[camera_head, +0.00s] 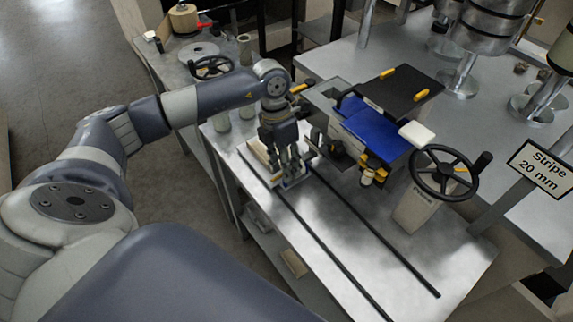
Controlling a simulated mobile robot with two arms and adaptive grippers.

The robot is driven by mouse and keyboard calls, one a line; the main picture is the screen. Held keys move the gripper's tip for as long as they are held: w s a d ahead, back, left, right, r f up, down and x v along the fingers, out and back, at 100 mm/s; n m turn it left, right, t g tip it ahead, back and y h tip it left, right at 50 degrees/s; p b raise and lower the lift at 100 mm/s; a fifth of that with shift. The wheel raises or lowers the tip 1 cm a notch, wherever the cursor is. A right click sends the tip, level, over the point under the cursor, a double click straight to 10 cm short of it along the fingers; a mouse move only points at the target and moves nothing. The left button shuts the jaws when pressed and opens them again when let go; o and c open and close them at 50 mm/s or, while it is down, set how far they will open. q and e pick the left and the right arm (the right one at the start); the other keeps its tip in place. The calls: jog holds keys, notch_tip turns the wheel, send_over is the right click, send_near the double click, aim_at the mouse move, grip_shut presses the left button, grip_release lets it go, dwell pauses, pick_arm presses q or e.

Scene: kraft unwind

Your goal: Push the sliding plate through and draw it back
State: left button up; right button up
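Two dark parallel rails run along the metal table (430,262) toward the lower right. At their far end is a small light-coloured plate (260,160), apparently the sliding plate, partly hidden by my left gripper. My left gripper (290,174) points down at the plate's near end, with its fingertips at or just above it. The fingers look close together, but I cannot tell whether they hold anything. My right gripper is not in view.
A blue and black machine head (372,132) with yellow clips stands right of the gripper. A black handwheel (443,172) and a "Stripe 20 mm" sign (542,170) are further right. A side bench (170,68) holds another handwheel. The table between the rails is clear toward the front.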

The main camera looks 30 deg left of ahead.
pick_arm(q)
jog(key=shift+d, duration=0.15)
notch_tip(320, 180, up, 12)
jog(key=a, duration=0.2)
jog(key=shift+w+a, duration=0.2)
jog(key=shift+w, duration=0.2)
jog(key=shift+f, duration=0.1)
